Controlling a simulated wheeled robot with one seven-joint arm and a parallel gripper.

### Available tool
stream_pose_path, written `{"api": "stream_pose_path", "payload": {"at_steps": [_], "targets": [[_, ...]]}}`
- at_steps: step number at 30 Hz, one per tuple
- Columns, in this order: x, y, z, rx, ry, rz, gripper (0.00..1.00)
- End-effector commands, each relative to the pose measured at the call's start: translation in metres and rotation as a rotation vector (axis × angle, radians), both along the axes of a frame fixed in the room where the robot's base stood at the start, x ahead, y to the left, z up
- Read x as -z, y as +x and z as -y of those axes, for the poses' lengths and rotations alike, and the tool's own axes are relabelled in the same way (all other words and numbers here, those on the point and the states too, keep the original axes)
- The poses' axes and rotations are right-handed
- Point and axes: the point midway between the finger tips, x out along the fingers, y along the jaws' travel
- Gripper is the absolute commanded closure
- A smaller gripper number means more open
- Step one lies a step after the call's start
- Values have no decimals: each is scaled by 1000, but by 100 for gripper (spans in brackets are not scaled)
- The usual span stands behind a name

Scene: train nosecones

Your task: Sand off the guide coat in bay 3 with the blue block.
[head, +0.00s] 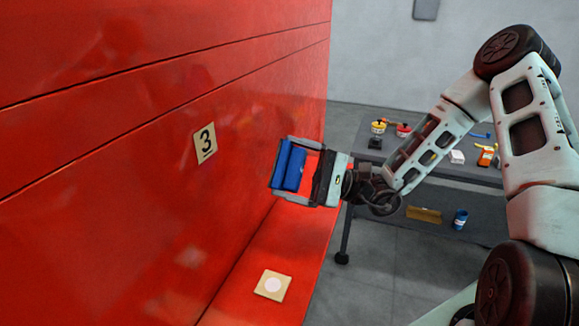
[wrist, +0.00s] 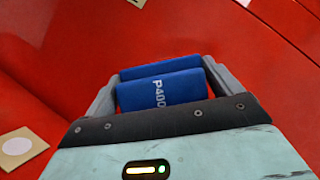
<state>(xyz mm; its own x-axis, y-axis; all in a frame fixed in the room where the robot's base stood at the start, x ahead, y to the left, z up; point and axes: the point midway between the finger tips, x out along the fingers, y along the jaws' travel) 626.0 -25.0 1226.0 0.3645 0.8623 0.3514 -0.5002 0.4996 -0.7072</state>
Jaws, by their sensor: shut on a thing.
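My gripper (head: 281,168) is shut on the blue block (head: 294,170) and holds it up near the red panel (head: 120,190). The wrist view shows the block (wrist: 165,91) between both fingers, marked "P400" or similar, with a second blue strip behind it. I cannot tell whether the block touches the panel. A tan plate with a black "3" (head: 205,143) is on the panel, left of my gripper. Faint pale smudges (head: 190,257) show on the glossy red; I cannot tell whether they are guide coat or reflections.
A tan square with a white disc (head: 273,285) lies on the red ledge (head: 240,300) below my gripper. A grey bench (head: 455,172) at the back right carries a yellow tub (head: 378,127), an orange bottle (head: 486,157) and other items. Its lower shelf holds a blue can (head: 460,219).

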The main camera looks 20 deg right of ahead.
Motion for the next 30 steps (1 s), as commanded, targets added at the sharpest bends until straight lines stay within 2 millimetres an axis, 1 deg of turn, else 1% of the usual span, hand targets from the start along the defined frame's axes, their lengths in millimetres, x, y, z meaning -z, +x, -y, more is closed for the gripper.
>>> {"api": "stream_pose_path", "payload": {"at_steps": [7, 15, 30], "targets": [[-1, -4, 5, 2, 0, 0, 28], [-1, -20, 21, 2, 1, 1, 28], [0, -21, 21, 0, 0, 1, 28]]}}
